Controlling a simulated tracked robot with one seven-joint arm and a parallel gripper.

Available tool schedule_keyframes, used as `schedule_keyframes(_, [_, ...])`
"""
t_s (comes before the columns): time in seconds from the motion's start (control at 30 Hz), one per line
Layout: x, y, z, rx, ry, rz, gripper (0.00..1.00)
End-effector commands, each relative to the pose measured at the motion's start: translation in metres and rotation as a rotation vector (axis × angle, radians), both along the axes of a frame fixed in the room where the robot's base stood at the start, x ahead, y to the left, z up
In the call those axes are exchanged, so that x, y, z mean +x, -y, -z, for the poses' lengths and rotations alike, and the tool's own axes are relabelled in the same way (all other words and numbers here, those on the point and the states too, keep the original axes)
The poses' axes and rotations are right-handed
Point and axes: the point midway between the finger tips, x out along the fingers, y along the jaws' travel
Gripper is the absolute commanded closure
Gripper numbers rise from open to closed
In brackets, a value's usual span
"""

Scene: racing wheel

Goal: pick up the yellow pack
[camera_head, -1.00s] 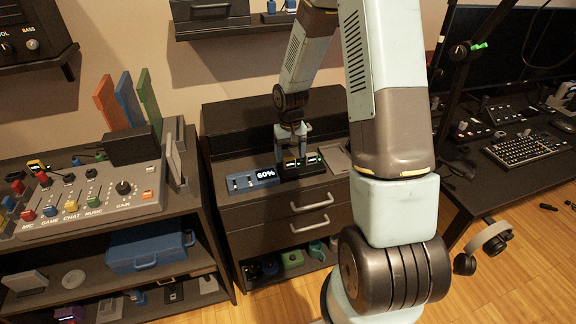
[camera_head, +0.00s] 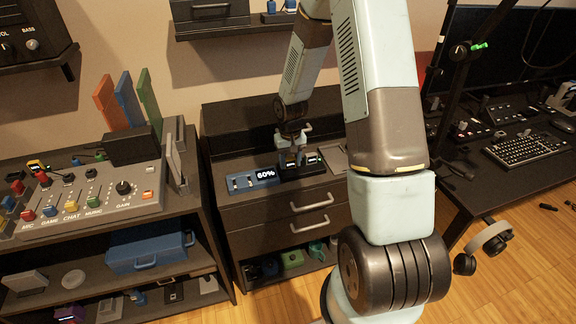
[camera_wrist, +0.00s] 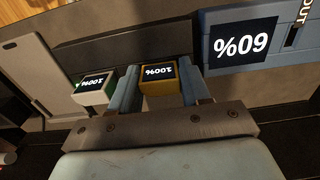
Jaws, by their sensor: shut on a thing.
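The yellow pack (camera_wrist: 158,80) has a dark top reading 100%. In the wrist view it sits between the two blue-grey fingers of my gripper (camera_wrist: 158,92), which is shut on it. In the head view my gripper (camera_head: 292,157) reaches down over the dark charging dock (camera_head: 304,172) on the drawer cabinet, and its fingers largely hide the pack. I cannot tell whether the pack is still seated in the dock.
A white pack with a green light (camera_wrist: 95,88) stands just left of my fingers in the wrist view. A blue unit with a 60% display (camera_wrist: 245,46) lies to the right. The mixer shelf (camera_head: 95,200) is left of the cabinet; a desk with a keyboard (camera_head: 525,149) is right.

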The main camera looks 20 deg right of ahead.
Motion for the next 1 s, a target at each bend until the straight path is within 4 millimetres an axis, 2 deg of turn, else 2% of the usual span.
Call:
schedule_keyframes(0.03, [0.000, 0.000, 0.000, 0.000, 0.000, 0.000, 0.70])
schedule_keyframes(0.2, [0.000, 0.000, 0.000, 0.000, 0.000, 0.000, 0.85])
schedule_keyframes(0.57, [0.001, 0.000, -0.006, 0.000, 0.002, 0.000, 0.85])
schedule_keyframes(0.77, [0.001, 0.000, -0.034, 0.000, 0.004, 0.000, 0.85])
schedule_keyframes(1.0, [-0.031, 0.007, -0.070, -0.001, 0.003, 0.000, 0.85])
